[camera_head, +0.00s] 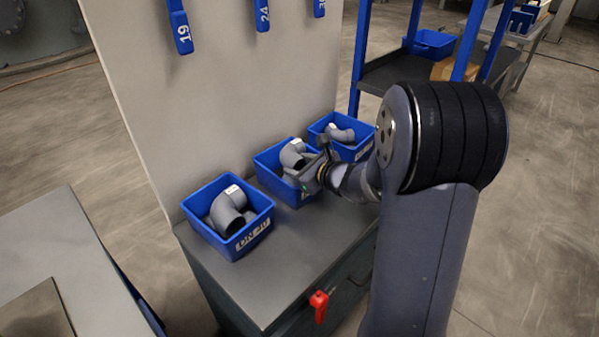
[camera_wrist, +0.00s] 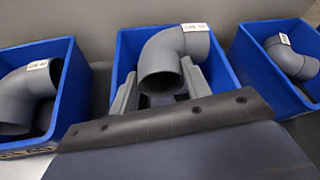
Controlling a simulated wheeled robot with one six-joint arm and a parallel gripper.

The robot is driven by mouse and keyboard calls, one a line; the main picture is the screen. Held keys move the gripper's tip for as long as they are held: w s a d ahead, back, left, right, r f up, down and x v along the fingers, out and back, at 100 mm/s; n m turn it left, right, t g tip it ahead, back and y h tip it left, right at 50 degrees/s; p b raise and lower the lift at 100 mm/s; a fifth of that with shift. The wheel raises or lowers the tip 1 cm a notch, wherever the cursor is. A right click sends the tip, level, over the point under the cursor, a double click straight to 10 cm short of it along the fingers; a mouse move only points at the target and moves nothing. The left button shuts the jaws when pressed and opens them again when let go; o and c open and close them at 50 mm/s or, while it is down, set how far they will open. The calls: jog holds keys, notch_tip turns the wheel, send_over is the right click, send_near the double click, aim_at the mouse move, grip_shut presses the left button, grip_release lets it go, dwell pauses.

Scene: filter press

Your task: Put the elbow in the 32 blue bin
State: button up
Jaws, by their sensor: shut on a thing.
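A grey pipe elbow with a white label (camera_wrist: 172,55) sits between the two fingers of my gripper (camera_wrist: 160,84). My gripper is shut on it. The elbow also shows in the head view (camera_head: 293,153), at the opening of the middle blue bin (camera_head: 268,172). In the wrist view the walls of this middle bin (camera_wrist: 122,62) stand on both sides of the elbow. My gripper (camera_head: 312,168) reaches over the bin's right side from the right. The middle bin's front label is hidden, and I cannot tell whether the elbow touches the bin floor.
A blue bin with larger elbows (camera_head: 257,231) stands at the left; its label appears to read DN 40. Another blue bin with an elbow (camera_head: 349,152) stands at the right. All stand on a grey cabinet top (camera_head: 290,262) against a panel. A red handle (camera_head: 319,305) sticks out in front.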

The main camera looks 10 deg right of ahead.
jog(key=shift+f, duration=0.5)
jog(key=shift+f, duration=0.1)
jog(key=shift+s+f+b, duration=0.2)
jog(key=shift+f+b, duration=0.45)
jog(key=shift+b, duration=0.2)
jog(key=o, duration=0.7)
jog(key=shift+f, duration=0.15)
jog(key=shift+o, duration=0.2)
jog(key=shift+r+p, duration=0.7)
jog(key=shift+p, duration=0.2)
jog(key=p+v, duration=0.1)
jog(key=v, duration=1.1)
jog(key=shift+r+p, duration=0.15)
jog(key=shift+p, duration=0.15)
jog(key=shift+w, duration=0.2)
